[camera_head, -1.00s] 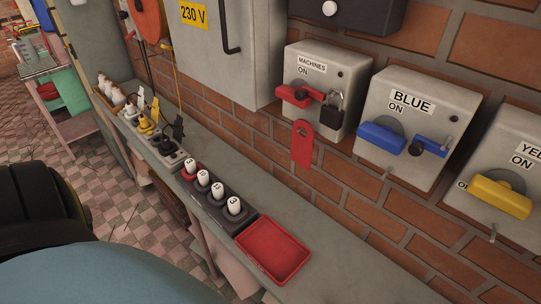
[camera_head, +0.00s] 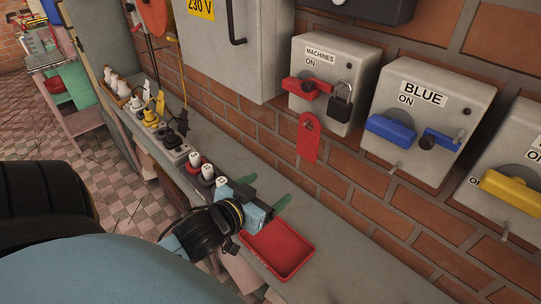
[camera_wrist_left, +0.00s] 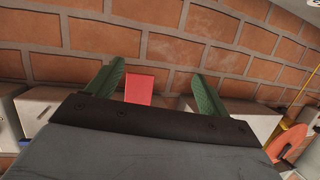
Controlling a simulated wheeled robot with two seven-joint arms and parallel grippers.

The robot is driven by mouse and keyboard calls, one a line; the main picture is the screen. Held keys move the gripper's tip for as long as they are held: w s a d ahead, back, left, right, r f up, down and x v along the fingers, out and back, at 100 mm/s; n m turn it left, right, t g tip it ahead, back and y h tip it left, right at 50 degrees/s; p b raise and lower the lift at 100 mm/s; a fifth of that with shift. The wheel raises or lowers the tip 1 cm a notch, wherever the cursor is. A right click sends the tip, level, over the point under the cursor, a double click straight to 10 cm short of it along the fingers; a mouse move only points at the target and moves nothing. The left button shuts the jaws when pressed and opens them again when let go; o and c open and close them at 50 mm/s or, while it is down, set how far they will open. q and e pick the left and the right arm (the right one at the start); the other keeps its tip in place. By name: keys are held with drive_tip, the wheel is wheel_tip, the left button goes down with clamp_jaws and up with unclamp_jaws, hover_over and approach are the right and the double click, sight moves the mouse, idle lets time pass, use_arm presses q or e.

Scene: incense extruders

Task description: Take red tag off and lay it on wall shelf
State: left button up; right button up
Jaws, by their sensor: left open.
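The red tag (camera_head: 308,139) hangs on the brick wall under the grey MACHINES switch box (camera_head: 330,80), which has a red handle and a black padlock (camera_head: 341,101). My left gripper (camera_head: 282,189) is open and empty. It is over the grey wall shelf (camera_head: 335,252), below and left of the tag and apart from it. In the left wrist view the red tag (camera_wrist_left: 139,87) shows between the two green fingers (camera_wrist_left: 157,70), nearer the left one; its lower part is hidden by the gripper body. My right gripper is not in view.
A red tray (camera_head: 277,249) stands on the shelf under my left gripper. White-topped numbered pegs (camera_head: 206,172) stand left of it, partly hidden by my arm. BLUE (camera_head: 425,110) and yellow switch boxes stick out of the wall at right. The shelf right of the tray is bare.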

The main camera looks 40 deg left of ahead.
sight(307, 143)
use_arm(q)
wheel_tip(307, 143, up, 7)
drive_tip(key=w+d+m+t+h, duration=0.1)
drive_tip(key=t+h, duration=0.1)
drive_tip(key=t, duration=0.1)
drive_tip(key=w, duration=0.8)
drive_tip(key=w+d+p, duration=0.1)
drive_tip(key=w, duration=0.4)
drive_tip(key=c, duration=1.1)
drive_tip(key=shift+o, duration=0.2)
drive_tip(key=shift+r+p, duration=0.35)
drive_tip(key=shift+p, duration=0.2)
drive_tip(key=shift+s, duration=0.1)
drive_tip(key=shift+s+a+r+p, duration=0.1)
drive_tip(key=shift+s+p, duration=0.4)
drive_tip(key=shift+s, duration=0.95)
drive_tip(key=shift+s+a+r+p, duration=0.1)
drive_tip(key=shift+s+p, duration=0.35)
drive_tip(key=shift+s, duration=0.95)
